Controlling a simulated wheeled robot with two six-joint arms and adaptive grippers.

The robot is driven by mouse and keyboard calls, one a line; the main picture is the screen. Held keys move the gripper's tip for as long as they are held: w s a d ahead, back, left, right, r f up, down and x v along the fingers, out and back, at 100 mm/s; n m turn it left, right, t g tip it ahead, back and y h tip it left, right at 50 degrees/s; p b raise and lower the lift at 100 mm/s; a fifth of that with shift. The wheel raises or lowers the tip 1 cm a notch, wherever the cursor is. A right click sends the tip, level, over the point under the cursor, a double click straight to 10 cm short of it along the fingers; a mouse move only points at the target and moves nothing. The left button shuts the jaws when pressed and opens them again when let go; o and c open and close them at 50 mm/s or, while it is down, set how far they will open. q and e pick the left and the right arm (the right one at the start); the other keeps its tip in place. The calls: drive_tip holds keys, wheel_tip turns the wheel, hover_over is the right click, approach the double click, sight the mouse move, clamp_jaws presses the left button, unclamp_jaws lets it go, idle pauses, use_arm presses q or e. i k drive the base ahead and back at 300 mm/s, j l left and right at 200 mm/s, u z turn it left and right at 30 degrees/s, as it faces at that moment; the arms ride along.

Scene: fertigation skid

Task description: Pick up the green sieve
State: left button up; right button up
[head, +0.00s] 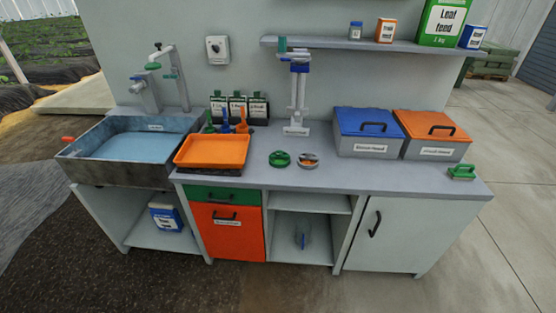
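A small round green item (280,159), which looks like the green sieve, lies flat on the grey worktop in front of the white stand. Its mesh is too small to make out. Just right of it, apart from it, is a similar round piece (308,160) with orange and some green on it. I cannot tell for certain which of the two is the sieve. Neither of my grippers is in the head view, and nothing touches these pieces.
On the worktop (360,175) stand an orange tray (212,151), a white stand (297,95), a blue-lidded box (368,132), an orange-lidded box (432,135) and a green block-like item (462,172). A sink (130,148) is at left. A shelf (350,44) overhangs the back. The front worktop is clear.

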sight(279, 159)
drive_tip(key=u, duration=1.35)
drive_tip(key=i+z, duration=0.1)
drive_tip(key=z, duration=0.5)
drive_tip(key=i+j+z, duration=0.25)
drive_tip(key=i, duration=0.25)
drive_tip(key=i+j+z, duration=0.15)
drive_tip(key=i+z, duration=0.15)
drive_tip(key=i, duration=0.25)
drive_tip(key=i+j+z, duration=0.25)
drive_tip(key=i+j, duration=0.1)
drive_tip(key=i, duration=0.1)
